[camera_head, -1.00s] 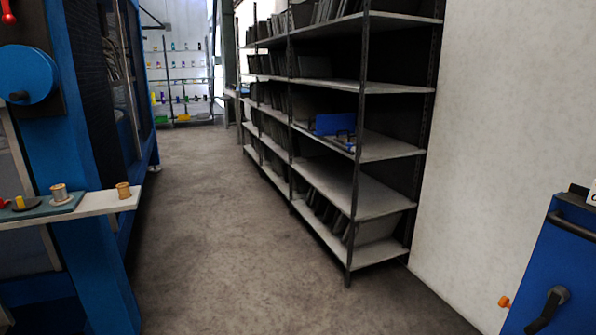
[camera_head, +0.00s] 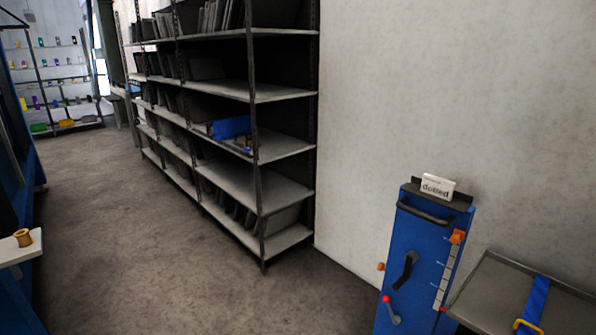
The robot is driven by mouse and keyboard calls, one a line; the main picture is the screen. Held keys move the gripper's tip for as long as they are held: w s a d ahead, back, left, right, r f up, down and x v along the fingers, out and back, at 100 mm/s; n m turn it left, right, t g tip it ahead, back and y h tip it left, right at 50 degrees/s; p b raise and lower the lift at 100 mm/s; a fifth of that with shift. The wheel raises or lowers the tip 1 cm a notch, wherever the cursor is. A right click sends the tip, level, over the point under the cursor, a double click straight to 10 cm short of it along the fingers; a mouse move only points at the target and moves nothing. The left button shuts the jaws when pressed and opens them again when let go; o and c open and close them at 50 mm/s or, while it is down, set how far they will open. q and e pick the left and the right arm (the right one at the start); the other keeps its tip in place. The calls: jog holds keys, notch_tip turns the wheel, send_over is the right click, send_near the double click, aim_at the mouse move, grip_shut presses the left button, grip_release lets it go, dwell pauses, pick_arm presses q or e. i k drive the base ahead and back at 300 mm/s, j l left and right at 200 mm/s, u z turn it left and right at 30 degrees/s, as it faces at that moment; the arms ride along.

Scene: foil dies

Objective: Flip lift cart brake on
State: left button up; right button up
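What looks like the lift cart, a blue upright body (camera_head: 421,246), stands at the lower right by the white wall. It has a dark bar handle (camera_head: 425,212) near its top and a black crank-like lever (camera_head: 405,270) on its front. A small lever with a red knob (camera_head: 388,300) sits low on the front. An orange piece (camera_head: 457,237) sits at the top of a marked strip. I cannot tell which part is the brake; the cart's lower end is cut off. Neither of my grippers is in view.
A grey tray (camera_head: 482,281) with a blue strap adjoins the cart's right side. A tall shelf rack (camera_head: 281,198) with dark plates stands left of the wall. The floor (camera_head: 130,240) between the rack and the blue machine at the left edge is clear.

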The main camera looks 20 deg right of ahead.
aim_at(390, 310)
jog(key=z, duration=1.7)
